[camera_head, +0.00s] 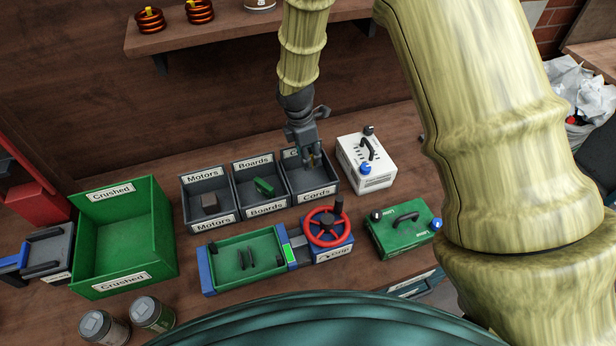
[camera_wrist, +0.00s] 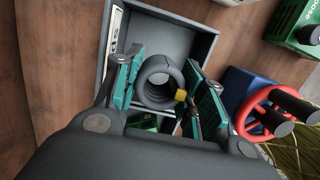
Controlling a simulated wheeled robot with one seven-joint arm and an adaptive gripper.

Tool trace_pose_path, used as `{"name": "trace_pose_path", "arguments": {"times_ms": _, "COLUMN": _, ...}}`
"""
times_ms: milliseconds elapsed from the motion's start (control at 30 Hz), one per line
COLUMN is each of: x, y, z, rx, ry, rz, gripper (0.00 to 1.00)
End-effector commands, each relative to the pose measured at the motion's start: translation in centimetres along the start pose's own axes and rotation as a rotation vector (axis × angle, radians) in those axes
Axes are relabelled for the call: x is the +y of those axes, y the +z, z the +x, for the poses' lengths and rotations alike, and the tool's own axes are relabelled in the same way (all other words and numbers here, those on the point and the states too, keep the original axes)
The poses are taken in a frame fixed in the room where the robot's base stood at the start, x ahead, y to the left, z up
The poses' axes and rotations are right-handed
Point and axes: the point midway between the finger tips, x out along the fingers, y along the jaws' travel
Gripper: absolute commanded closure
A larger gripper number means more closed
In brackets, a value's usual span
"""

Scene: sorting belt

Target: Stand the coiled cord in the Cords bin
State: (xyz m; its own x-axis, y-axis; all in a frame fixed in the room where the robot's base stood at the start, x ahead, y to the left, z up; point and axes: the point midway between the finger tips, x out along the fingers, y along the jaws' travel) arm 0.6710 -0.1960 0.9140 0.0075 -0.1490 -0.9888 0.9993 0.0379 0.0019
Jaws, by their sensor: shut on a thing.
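The coiled cord (camera_wrist: 153,101) is a dark grey ring of several turns with a yellow end piece. In the wrist view my gripper (camera_wrist: 165,78) is shut on it, with green-lined fingers on both sides. The Cords bin (camera_head: 318,193) is the right one of three grey bins, labelled on its front. In the head view my gripper (camera_head: 311,160) points down at this bin. The bin's grey wall (camera_wrist: 206,46) shows beyond the cord in the wrist view. Whether the cord touches the bin floor I cannot tell. In the head view the cord is mostly hidden.
The Boards bin (camera_head: 267,209) holds a green board, and the Motors bin (camera_head: 213,224) holds a brownish block. A white device (camera_head: 376,178) stands close right of the Cords bin. A red handwheel (camera_head: 327,240) stands in front. A green Crushed crate (camera_head: 165,235) is at left.

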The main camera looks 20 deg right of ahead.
Motion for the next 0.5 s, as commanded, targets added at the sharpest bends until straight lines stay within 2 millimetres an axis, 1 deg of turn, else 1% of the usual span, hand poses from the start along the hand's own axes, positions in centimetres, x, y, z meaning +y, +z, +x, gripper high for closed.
{"name": "trace_pose_path", "arguments": {"times_ms": 200, "x": -0.1, "y": -0.4, "z": 2.9, "rx": -0.001, "ry": -0.003, "rz": 0.001, "gripper": 0.84}}
{"name": "trace_pose_path", "arguments": {"times_ms": 333, "x": -0.1, "y": -0.6, "z": 4.0, "rx": 0.0, "ry": -0.001, "rz": 0.002, "gripper": 0.84}}
{"name": "trace_pose_path", "arguments": {"times_ms": 500, "x": 0.0, "y": -0.7, "z": 4.7, "rx": 0.0, "ry": -0.001, "rz": 0.003, "gripper": 0.84}}
